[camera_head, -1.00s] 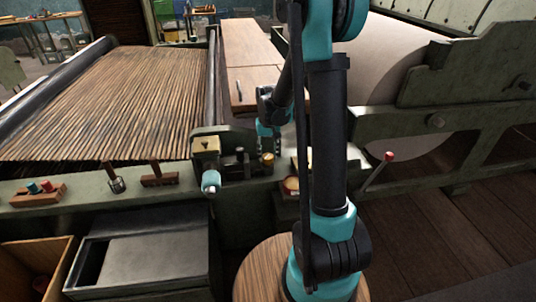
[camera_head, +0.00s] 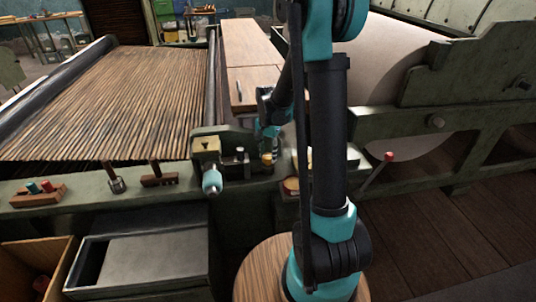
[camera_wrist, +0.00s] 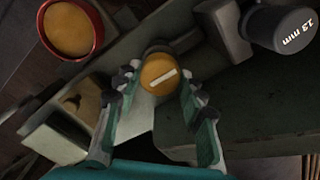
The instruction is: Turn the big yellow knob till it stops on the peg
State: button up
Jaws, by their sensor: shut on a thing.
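The yellow knob (camera_wrist: 159,73) has a white line across its round face. In the wrist view it sits between the two fingers of my gripper (camera_wrist: 159,80), which is shut on it from both sides. In the head view the knob (camera_head: 267,158) is small, on the green machine frame, and my gripper (camera_head: 270,132) is just above it. My fingers are too small there to make out clearly. The peg cannot be told for sure in either view.
A red-rimmed round dish (camera_wrist: 98,45) with a yellow inside is beside the knob. A dark cylinder marked 13 mm (camera_wrist: 281,28) is to its right. A pale block with a yellow top (camera_wrist: 82,97) lies left. A cyan-tipped handle (camera_head: 212,182) projects from the frame.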

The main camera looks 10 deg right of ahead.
aim_at(268, 155)
jog(key=shift+m, duration=0.5)
jog(key=o, duration=1.2)
jog(key=shift+c, duration=0.2)
jog(key=shift+r, duration=0.1)
notch_tip(268, 155, up, 12)
